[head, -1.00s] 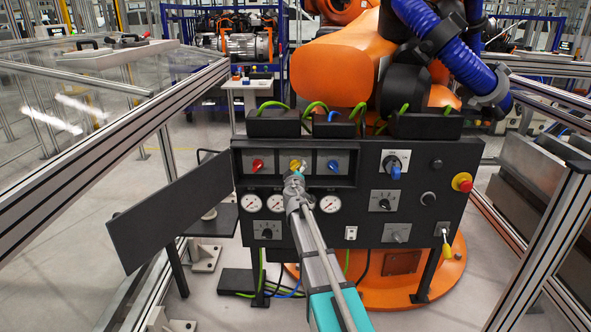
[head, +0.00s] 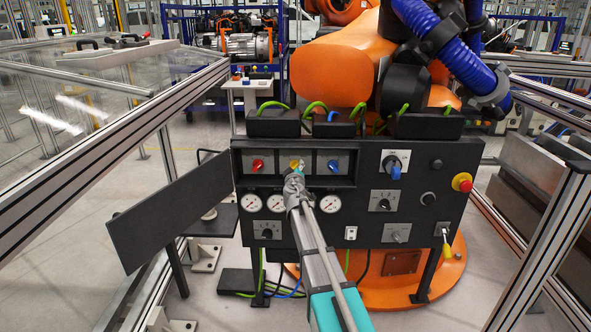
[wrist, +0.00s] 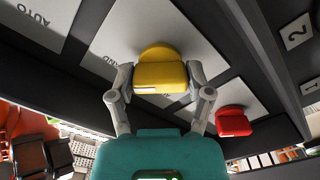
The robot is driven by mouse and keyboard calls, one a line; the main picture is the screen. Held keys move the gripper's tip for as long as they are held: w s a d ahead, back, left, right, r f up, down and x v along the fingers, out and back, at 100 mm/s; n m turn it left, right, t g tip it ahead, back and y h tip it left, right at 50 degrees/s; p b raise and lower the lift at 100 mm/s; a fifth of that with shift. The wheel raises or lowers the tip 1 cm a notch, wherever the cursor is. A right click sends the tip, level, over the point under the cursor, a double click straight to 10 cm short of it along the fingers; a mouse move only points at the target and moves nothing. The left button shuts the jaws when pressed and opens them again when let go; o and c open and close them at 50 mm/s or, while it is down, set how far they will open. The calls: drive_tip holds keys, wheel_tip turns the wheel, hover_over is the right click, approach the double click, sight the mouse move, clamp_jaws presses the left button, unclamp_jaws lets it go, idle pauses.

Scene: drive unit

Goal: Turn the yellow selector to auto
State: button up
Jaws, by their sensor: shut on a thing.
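The yellow selector (head: 295,163) is the middle one of three coloured selectors in a recessed strip of the black panel (head: 350,213). In the wrist view the yellow selector (wrist: 160,76) sits on a light plate, with a short white mark at the lower left of its front face. My gripper (wrist: 161,82) is shut on it, one finger at each side. In the head view my gripper (head: 294,182) covers the selector's lower part. Lettering on the plate is partly hidden by the left finger, so I cannot tell which position the selector points to.
A red selector (head: 258,165) and a blue selector (head: 333,165) flank the yellow one. Pressure gauges (head: 277,203) sit just below. A red emergency button (head: 462,182) is at the panel's right. An orange robot (head: 335,72) stands behind.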

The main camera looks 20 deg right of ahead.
drive_tip(key=shift+n, duration=0.3)
drive_tip(key=n, duration=0.4)
drive_tip(key=shift+w, duration=0.1)
drive_tip(key=n, duration=0.4)
drive_tip(key=shift+n, duration=0.4)
drive_tip(key=n, duration=0.4)
drive_tip(key=shift+r, duration=0.1)
drive_tip(key=n, duration=0.4)
drive_tip(key=shift+n, duration=0.3)
drive_tip(key=o, duration=1.1)
drive_tip(key=shift+o, duration=0.2)
